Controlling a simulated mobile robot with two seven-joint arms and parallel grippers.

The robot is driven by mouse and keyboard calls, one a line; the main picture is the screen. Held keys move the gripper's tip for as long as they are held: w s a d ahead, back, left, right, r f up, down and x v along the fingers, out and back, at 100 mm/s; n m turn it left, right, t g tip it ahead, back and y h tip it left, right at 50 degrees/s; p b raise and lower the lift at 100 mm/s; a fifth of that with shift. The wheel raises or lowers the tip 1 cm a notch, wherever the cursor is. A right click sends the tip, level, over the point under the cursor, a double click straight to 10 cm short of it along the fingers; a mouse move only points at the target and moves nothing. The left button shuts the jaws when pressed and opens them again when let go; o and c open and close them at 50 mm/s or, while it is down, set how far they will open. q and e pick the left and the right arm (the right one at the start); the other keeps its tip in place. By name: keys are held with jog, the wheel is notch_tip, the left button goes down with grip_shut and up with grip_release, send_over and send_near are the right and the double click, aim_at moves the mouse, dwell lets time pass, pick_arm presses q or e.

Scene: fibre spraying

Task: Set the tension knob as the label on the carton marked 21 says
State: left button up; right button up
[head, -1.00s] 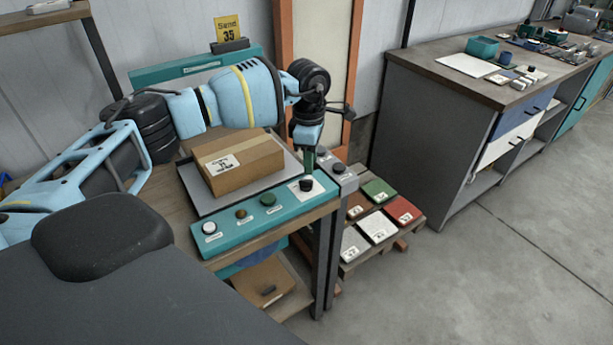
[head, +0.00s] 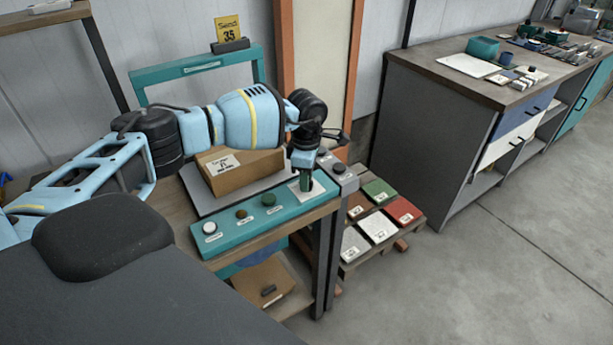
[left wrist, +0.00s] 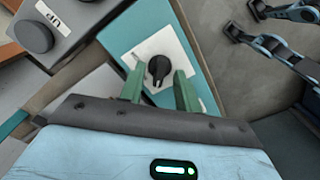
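The brown carton (head: 235,178) sits on the grey plate of the teal bench, partly behind my left arm. Its white label (head: 222,164) is too small to read surely. The black tension knob (left wrist: 158,68) stands on a white square plate (left wrist: 175,45) at the right end of the teal panel. My left gripper (head: 306,186) points down over this knob and hides most of it in the head view. In the left wrist view its green fingers (left wrist: 160,85) are apart, one to each side of the knob, with gaps showing.
White, brown and green buttons (head: 240,213) line the teal panel (head: 225,238). A grey box (head: 345,180) with black knobs adjoins its right end. A yellow sign (head: 228,30) reads "Send 35". Coloured slabs lie on a pallet (head: 349,265). The floor to the right is clear.

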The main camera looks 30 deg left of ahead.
pick_arm(q)
jog(key=shift+f, duration=0.1)
pick_arm(e)
jog(key=shift+a, duration=0.1)
pick_arm(q)
grip_shut()
